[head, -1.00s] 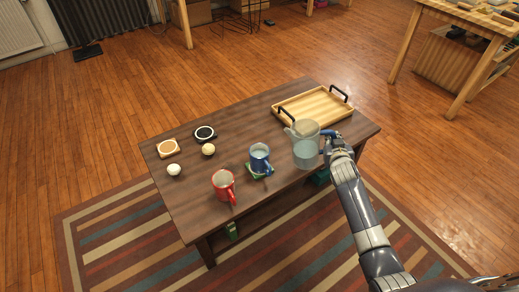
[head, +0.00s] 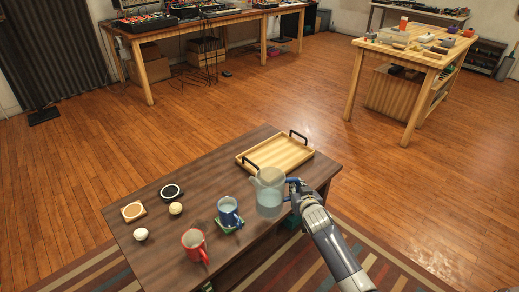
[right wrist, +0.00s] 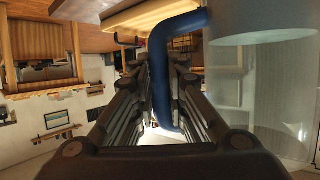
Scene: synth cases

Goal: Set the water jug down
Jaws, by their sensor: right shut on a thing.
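The water jug (head: 268,195) is clear and pale, with a blue handle (head: 292,184). It is upright over the right part of the dark wooden table (head: 190,262), in front of the tray. I cannot tell whether its base touches the table. My right gripper (head: 298,190) is shut on the jug's handle, on the jug's right side. In the right wrist view the blue handle (right wrist: 160,75) runs between the fingers, and the jug's clear body (right wrist: 265,85) is at the right. My left gripper is not in view.
A wooden tray (head: 252,171) with black handles lies behind the jug. Two coasters and two small pale balls lie farther left. Bare tabletop shows between them.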

